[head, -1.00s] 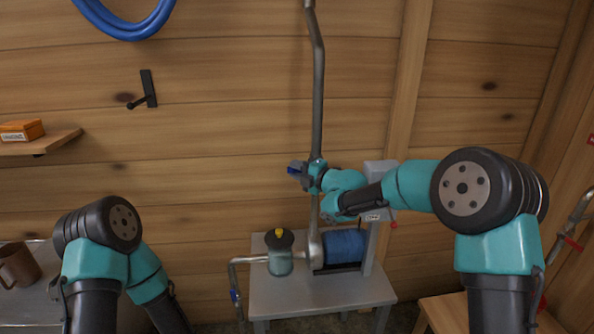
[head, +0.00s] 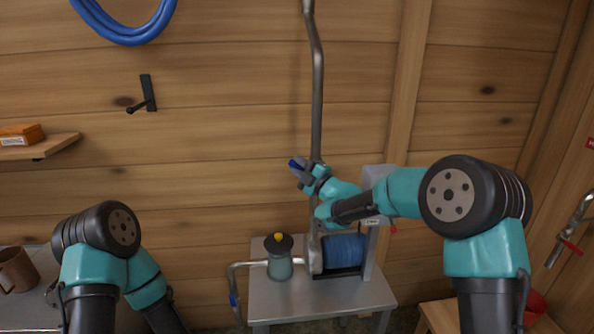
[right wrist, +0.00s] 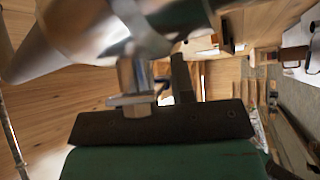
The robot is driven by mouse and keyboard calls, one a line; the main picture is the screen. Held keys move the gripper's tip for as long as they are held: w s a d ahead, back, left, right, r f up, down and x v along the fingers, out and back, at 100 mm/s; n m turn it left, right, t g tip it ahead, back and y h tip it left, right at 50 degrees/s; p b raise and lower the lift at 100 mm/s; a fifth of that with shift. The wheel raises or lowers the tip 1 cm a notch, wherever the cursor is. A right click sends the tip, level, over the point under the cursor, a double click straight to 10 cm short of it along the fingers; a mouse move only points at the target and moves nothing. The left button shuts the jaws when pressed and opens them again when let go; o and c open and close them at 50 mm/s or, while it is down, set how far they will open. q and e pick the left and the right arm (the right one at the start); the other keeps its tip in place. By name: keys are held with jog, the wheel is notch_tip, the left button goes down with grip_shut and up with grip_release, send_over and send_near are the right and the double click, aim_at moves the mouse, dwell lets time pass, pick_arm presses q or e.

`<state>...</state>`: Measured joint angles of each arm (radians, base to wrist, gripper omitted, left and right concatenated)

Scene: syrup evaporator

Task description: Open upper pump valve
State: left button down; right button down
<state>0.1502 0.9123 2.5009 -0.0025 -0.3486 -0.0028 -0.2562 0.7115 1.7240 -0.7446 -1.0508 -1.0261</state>
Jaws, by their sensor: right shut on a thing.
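The upper pump valve sits on the tall grey pipe (head: 316,95) above the pump. Its blue handle (head: 297,163) shows at the tips of my right gripper (head: 304,168), pointing up and to the left. My right gripper is shut on this handle, in front of the pipe, and hides most of the valve body. In the right wrist view, a metal stem with a nut (right wrist: 136,80) stands close to the dark gripper body, and the shiny pipe (right wrist: 75,30) crosses the top; the blue handle cannot be made out there. My left gripper is not in view.
The pump's blue motor (head: 345,250) and a teal pot with a dark lid (head: 279,264) stand on a grey table (head: 320,296) below. A lower pipe (head: 234,275) runs off left. A grey post (head: 372,235) stands right of the motor. A shelf (head: 40,146) is at left.

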jog(key=shift+d+r+m+t, duration=0.3)
jog(key=shift+r+m+t, duration=0.3)
jog(key=shift+m, duration=0.5)
jog(key=shift+f+t, duration=0.1)
jog(key=shift+t, duration=0.2)
jog(key=c, duration=1)
grip_release()
jog(key=shift+o, duration=0.2)
jog(key=v, duration=1.7)
jog(key=shift+d, duration=0.25)
jog(key=shift+f, duration=0.1)
